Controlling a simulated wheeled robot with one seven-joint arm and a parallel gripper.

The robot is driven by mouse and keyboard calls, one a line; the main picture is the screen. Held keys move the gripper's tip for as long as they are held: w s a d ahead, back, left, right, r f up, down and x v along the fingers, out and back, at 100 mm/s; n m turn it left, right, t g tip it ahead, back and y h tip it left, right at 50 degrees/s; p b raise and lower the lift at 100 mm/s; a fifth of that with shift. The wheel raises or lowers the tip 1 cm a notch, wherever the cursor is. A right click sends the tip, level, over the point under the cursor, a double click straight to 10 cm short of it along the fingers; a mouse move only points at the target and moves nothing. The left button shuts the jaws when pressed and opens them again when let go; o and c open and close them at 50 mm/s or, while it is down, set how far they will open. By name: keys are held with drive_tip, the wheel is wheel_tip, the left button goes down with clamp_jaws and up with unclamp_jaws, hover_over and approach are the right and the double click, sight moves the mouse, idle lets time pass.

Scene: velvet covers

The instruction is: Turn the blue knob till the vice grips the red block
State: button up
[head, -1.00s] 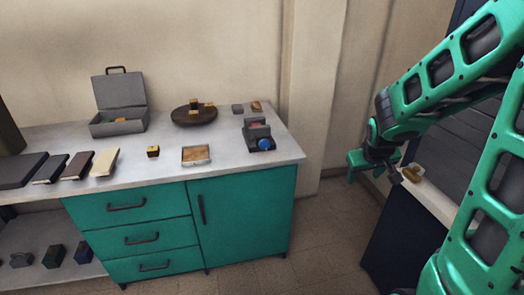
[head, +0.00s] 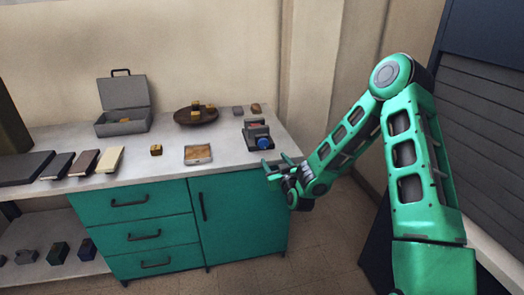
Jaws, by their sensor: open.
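The grey vice (head: 254,133) stands near the right end of the white worktop. Its blue knob (head: 264,142) faces the front right. The red block (head: 254,125) sits in the top of the vice between its jaws; I cannot tell whether they touch it. My gripper (head: 278,164) is open and empty, at the right front edge of the worktop, just below and to the right of the knob. It is apart from the knob.
A shallow tray (head: 198,154) and a small yellow-brown block (head: 156,150) lie left of the vice. A round dark board (head: 195,116) with blocks and an open grey case (head: 123,122) stand behind. Books (head: 108,160) lie at the left.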

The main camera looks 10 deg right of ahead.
sight(264, 145)
drive_tip(key=shift+m+t+h, duration=0.3)
drive_tip(key=shift+m+t, duration=0.1)
drive_tip(key=shift+t, duration=0.2)
drive_tip(key=w, duration=0.3)
drive_tip(key=w+a, duration=0.1)
drive_tip(key=w, duration=0.6)
drive_tip(key=shift+w+a+r, duration=0.25)
drive_tip(key=shift+w+r, duration=0.05)
drive_tip(key=shift+r, duration=0.05)
drive_tip(key=c, duration=1.1)
drive_tip(key=shift+o, duration=0.2)
drive_tip(key=shift+a, duration=0.2)
drive_tip(key=shift+d, duration=0.1)
